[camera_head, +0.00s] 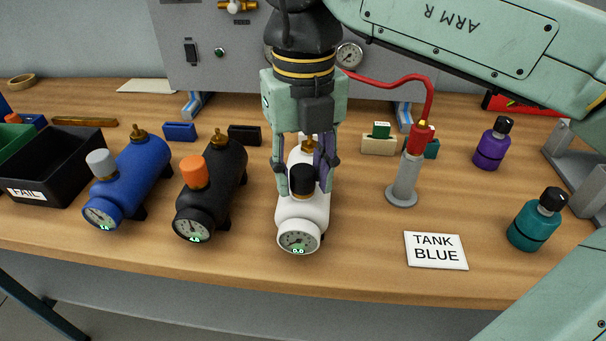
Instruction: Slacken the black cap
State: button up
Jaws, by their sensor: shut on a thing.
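The black cap (302,180) sits on top of a white tank (299,211) whose front gauge (298,241) reads 0.0. My gripper (303,188) points down over the white tank. It is shut on the black cap, with one finger on each side. Part of the tank and its brass fitting are hidden behind the fingers. A white card (435,251) reading "TANK BLUE" lies to the right of the white tank.
A black tank (215,180) with an orange cap and a blue tank (138,177) with a grey cap stand to the left. A black FAIL bin (75,150) is at the far left. A red-topped post (405,178) with a red hose stands to the right. Purple (489,150) and teal (531,226) bottles stand farther right.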

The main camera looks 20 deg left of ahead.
jog(key=shift+a+n, duration=0.1)
jog(key=shift+n, duration=0.6)
jog(key=shift+n+p, duration=0.3)
jog(key=shift+n, duration=0.1)
jog(key=o, duration=0.5)
jog(key=shift+s, duration=0.1)
jog(key=shift+r, duration=0.1)
notch_tip(320, 180, up, 7)
jog(key=shift+r, duration=0.2)
